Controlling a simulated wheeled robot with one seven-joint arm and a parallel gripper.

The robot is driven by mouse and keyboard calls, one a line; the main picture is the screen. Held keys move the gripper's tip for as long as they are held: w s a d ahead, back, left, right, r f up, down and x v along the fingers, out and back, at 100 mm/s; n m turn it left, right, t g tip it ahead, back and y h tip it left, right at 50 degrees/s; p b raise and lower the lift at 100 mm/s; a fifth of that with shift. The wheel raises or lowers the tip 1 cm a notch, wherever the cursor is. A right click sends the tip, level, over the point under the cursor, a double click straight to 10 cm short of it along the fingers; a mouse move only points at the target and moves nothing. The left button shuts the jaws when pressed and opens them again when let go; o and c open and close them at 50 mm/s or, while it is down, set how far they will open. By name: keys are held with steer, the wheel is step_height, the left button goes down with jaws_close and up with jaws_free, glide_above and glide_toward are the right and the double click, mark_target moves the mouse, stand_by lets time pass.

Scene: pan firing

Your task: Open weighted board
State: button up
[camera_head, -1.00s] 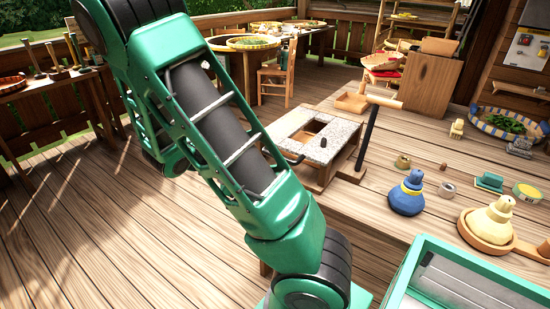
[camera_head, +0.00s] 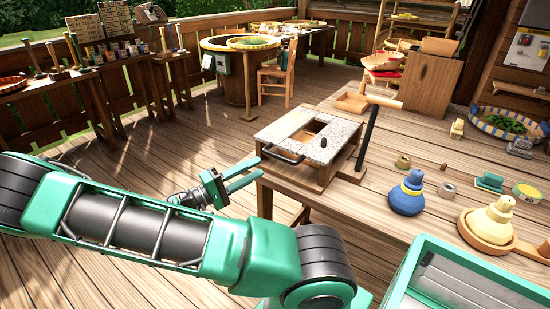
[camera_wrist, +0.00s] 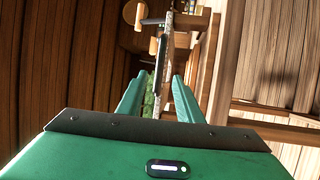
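The weighted board appears to be the speckled stone-topped wooden unit (camera_head: 340,131) on the table's left end. Its top has a square opening and a small dark knob (camera_head: 323,142). A dark bar handle (camera_head: 284,157) runs along its near-left edge. My gripper (camera_head: 259,168) is just left of this handle, its two green fingers apart and pointing right toward it. Nothing shows held. In the wrist view my gripper (camera_wrist: 158,82) is open, with a thin speckled strip beyond and between the fingers, probably the board's edge. I cannot tell whether a finger touches the handle.
A black post with a wooden grip (camera_head: 384,101) stands at the unit's right. Blue (camera_head: 407,196) and cream (camera_head: 489,222) stacked pots are on the table (camera_head: 400,150). A green-rimmed tray (camera_head: 410,262) is in front. The floor left of the table is open.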

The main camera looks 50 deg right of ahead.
mark_target(278, 155)
steer(key=x, duration=0.9)
steer(key=shift+s+d, duration=0.1)
steer(key=shift+d, duration=0.05)
jaws_close()
